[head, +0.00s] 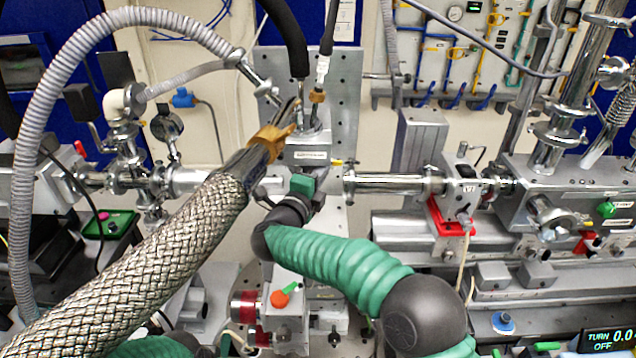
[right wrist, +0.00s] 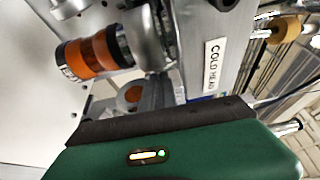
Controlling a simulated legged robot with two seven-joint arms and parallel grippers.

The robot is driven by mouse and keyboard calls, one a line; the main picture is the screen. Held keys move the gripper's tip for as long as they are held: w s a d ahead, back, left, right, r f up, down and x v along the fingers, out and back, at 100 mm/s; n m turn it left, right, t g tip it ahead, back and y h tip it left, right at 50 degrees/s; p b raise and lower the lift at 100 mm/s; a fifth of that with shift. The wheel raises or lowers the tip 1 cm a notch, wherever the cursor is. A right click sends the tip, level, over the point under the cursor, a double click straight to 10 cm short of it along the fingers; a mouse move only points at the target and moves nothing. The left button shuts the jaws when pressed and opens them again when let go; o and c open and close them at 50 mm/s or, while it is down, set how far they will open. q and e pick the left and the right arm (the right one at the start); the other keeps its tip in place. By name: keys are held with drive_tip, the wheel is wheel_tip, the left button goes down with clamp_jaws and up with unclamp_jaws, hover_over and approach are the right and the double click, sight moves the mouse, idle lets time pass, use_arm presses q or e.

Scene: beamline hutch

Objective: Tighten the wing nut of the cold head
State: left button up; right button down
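The cold head (head: 307,156) is a grey metal block with a white label, at the upper middle of the head view. In the right wrist view its label (right wrist: 213,68) reads COLD HEAD. My right gripper (head: 303,184) is just below the block, its arm coming in from the lower right. Its green body fills the bottom of the right wrist view, and its fingertips are not clearly visible. A metal clamp (right wrist: 150,35) sits beside the block in the right wrist view. I cannot make out the wing nut for certain.
A thick braided hose (head: 160,240) crosses the left front up to the cold head. A grey corrugated hose (head: 25,190) arches at left. A steel beam pipe (head: 395,184) runs to the right. An orange-and-black cylinder (right wrist: 92,52) is close to the gripper.

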drive_tip(key=shift+d+f+m+g+b, duration=0.1)
drive_tip(key=shift+d+m+g+b, duration=0.3)
drive_tip(key=shift+m+b, duration=0.45)
drive_tip(key=shift+m, duration=0.25)
drive_tip(key=c, duration=2.1)
unclamp_jaws()
drive_tip(key=shift+o, duration=2.3)
drive_tip(key=shift+d, duration=0.15)
drive_tip(key=shift+d+y, duration=0.15)
drive_tip(key=shift+y, duration=0.25)
drive_tip(key=shift+a+r, duration=0.2)
drive_tip(key=shift+a, duration=0.3)
